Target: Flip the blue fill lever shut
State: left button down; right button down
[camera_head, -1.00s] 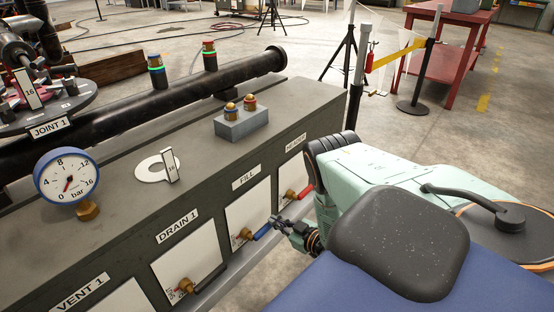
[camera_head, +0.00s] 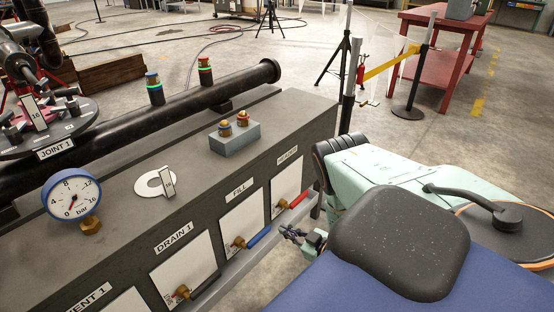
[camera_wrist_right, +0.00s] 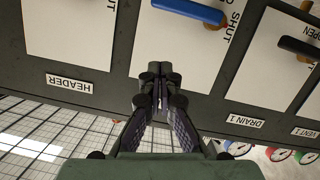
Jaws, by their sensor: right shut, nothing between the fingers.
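The blue fill lever (camera_head: 258,236) is on a brass valve (camera_head: 238,243) on the white panel under the FILL label (camera_head: 239,190). It points right, along the bench front. In the right wrist view the lever (camera_wrist_right: 188,11) lies crosswise at the top edge, with a SHUT mark (camera_wrist_right: 235,22) near its right end. My right gripper (camera_head: 290,232) is just right of the lever's free end, apart from it in the picture. In its wrist view the fingers (camera_wrist_right: 161,72) are together and empty, in front of the panel's lower edge. My left gripper is not in view.
A red lever (camera_head: 299,199) sits on the HEADER panel and a black lever (camera_head: 204,285) on the DRAIN 1 panel, either side of the fill lever. A pressure gauge (camera_head: 71,194) and a grey block (camera_head: 235,138) with two brass fittings stand on the bench top.

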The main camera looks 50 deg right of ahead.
jog(key=shift+v, duration=1.2)
jog(key=shift+d, duration=0.1)
